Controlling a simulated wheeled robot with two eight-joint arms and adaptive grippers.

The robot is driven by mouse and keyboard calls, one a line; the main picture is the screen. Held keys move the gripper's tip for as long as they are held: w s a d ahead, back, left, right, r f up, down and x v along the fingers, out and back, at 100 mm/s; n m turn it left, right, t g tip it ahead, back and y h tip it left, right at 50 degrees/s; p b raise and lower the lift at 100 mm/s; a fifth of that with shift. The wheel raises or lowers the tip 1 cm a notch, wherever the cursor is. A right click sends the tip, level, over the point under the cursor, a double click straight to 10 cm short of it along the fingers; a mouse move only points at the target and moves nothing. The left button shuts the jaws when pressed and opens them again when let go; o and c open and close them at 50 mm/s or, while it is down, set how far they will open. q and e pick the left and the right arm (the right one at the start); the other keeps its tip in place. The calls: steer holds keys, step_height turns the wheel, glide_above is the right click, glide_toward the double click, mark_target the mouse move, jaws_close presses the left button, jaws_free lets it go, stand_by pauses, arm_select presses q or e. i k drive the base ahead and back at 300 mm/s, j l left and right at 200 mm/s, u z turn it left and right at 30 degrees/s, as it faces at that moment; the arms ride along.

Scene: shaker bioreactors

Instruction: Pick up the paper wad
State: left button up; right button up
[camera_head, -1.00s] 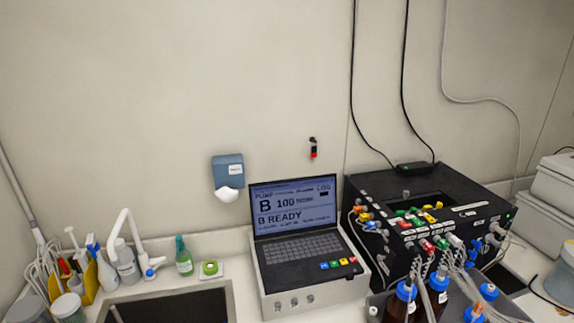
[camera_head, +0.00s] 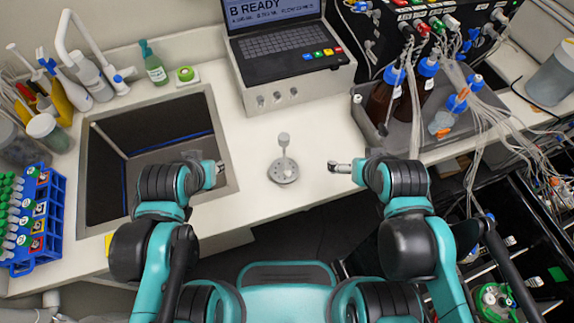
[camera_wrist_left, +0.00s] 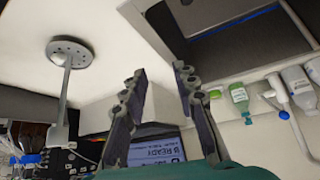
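I cannot make out a paper wad in either current view. My left gripper (camera_head: 219,168) hovers over the right rim of the sink. In the left wrist view, its two fingers (camera_wrist_left: 160,76) are spread apart with nothing between them. My right gripper (camera_head: 334,166) is over the counter's front part, pointing left; its finger gap is not clear. Between the grippers, apart from both, a small grey stand (camera_head: 284,170) with a round perforated base stands upright on the counter. The stand also shows in the left wrist view (camera_wrist_left: 69,54).
The sink (camera_head: 101,203) is at left, with a blue tube rack (camera_head: 45,232) beside it. A green bottle (camera_head: 154,66) and a green tape roll (camera_head: 186,74) stand behind. The laptop-like console (camera_head: 287,94) and a grey bottle tray (camera_head: 443,150) bound the clear counter.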

mark_target(286, 173)
steer(key=k+j+z, duration=0.1)
steer(key=z, duration=0.3)
steer(key=k+j+z, duration=0.15)
steer(key=j+z, duration=0.2)
steer(key=k+j+z, duration=0.1)
steer(key=z, duration=0.3)
